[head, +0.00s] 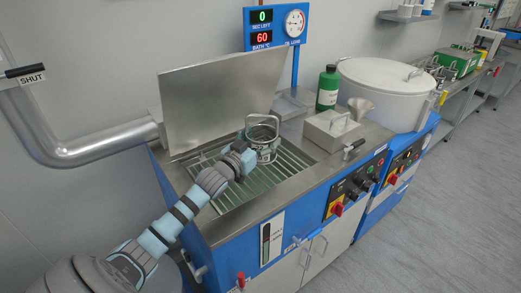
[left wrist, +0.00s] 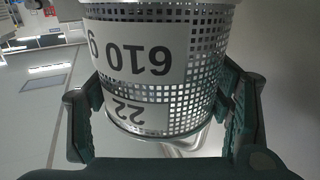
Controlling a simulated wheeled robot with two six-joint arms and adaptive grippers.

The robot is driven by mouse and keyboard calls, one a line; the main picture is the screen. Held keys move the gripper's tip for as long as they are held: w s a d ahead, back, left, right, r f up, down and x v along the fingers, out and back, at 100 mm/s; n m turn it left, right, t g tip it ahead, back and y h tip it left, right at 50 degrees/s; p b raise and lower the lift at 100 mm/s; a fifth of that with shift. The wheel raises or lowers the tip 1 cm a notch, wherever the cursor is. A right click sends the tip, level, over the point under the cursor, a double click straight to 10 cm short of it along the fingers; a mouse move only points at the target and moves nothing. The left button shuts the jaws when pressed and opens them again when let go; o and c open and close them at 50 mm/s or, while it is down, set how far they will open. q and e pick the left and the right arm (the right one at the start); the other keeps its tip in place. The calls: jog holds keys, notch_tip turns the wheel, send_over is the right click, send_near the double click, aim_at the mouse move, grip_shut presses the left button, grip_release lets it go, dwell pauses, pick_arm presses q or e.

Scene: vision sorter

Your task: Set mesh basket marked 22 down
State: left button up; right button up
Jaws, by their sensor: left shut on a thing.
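The mesh basket marked 22 (head: 262,150) is a round metal basket with perforated walls and a raised handle. In the left wrist view the basket (left wrist: 200,75) shows a white label reading 22 and 610, upside down. The basket is upright over the slatted rack (head: 234,192) of the open bath. I cannot tell whether its bottom touches the slats. My right gripper is not in view.
The bath's lid (head: 218,107) stands raised behind the rack. A round lidded vessel (head: 385,92) is farther right. The front slats are clear.

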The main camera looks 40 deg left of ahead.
pick_arm(q)
notch_tip(320, 180, down, 3)
jog(key=shift+r+b, duration=0.15)
jog(key=shift+b, duration=0.15)
jog(key=shift+s+d+f, duration=0.1)
jog(key=shift+s+f, duration=0.05)
jog(key=shift+f, duration=0.5)
jog(key=o, duration=1.6)
jog(key=shift+f, duration=0.15)
jog(key=shift+o, duration=0.9)
jog(key=shift+f, duration=0.1)
